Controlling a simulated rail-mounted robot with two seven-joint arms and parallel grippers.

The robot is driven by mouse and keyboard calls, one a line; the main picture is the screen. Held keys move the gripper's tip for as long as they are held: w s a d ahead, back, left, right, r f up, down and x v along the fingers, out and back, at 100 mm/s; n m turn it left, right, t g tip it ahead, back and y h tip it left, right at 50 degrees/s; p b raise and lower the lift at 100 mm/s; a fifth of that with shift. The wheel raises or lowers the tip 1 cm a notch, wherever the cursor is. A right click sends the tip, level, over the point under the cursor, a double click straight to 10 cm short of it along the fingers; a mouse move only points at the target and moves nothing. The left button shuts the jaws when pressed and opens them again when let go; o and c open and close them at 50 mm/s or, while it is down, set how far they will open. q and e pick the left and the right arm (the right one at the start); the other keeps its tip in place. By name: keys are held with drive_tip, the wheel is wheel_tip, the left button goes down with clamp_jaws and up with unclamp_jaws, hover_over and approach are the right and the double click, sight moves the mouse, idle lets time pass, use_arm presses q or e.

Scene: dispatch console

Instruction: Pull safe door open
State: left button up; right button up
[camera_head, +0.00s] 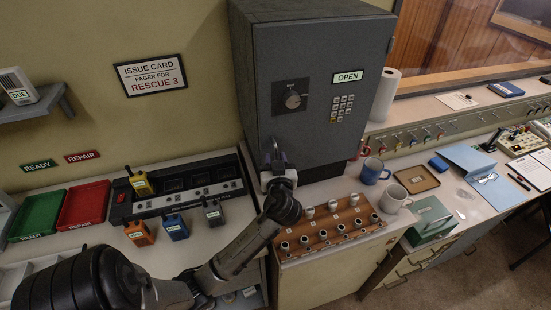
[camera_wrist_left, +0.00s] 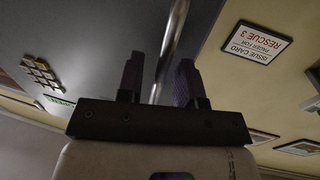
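The grey safe (camera_head: 300,60) stands on the counter against the wall. Its closed-looking door has a round dial (camera_head: 292,101), a keypad (camera_head: 342,108) and an OPEN sign (camera_head: 348,77). My left gripper (camera_head: 275,158) is in front of the lower left part of the door. In the left wrist view, a shiny metal bar handle (camera_wrist_left: 172,45) runs between the two fingers of my left gripper (camera_wrist_left: 160,80), with a gap visible on each side. The fingers are apart around the bar. The door face (camera_wrist_left: 110,35) fills the upper left there. My right gripper is not in view.
A wooden rack (camera_head: 330,228) with several cylinders stands below the safe, right of my left arm. Radios, including a yellow one (camera_head: 140,184), stand to the left.

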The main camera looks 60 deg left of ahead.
use_arm(q)
drive_tip(key=shift+a, duration=0.15)
clamp_jaws()
idle(0.5)
